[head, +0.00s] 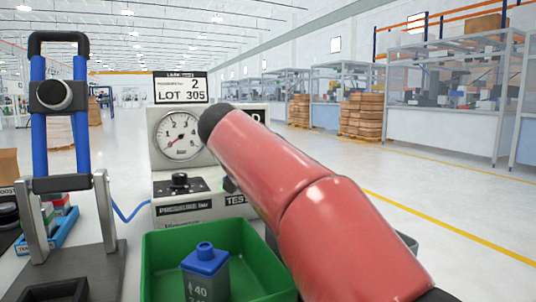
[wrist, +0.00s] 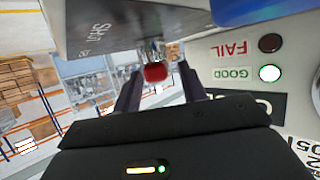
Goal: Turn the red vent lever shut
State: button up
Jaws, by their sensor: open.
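The red vent lever shows in the wrist view as a red knob (wrist: 155,73) on a short metal stem, below a grey metal plate marked SHUT (wrist: 97,32). My gripper (wrist: 159,71) is open, with one dark finger on each side of the knob in the picture. I cannot tell whether either finger touches it, or how deep the knob sits between them. In the head view my red arm crosses the middle and hides the right part of the tester; the lever and my gripper are not visible there.
The tester with a round gauge (head: 179,135) stands behind a green tray (head: 160,262) holding a blue-capped grey bottle (head: 206,275). A blue-posted press (head: 80,125) stands at left. In the wrist view, FAIL and GOOD lamps (wrist: 270,73) sit close at right; GOOD is lit.

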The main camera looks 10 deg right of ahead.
grip_shut()
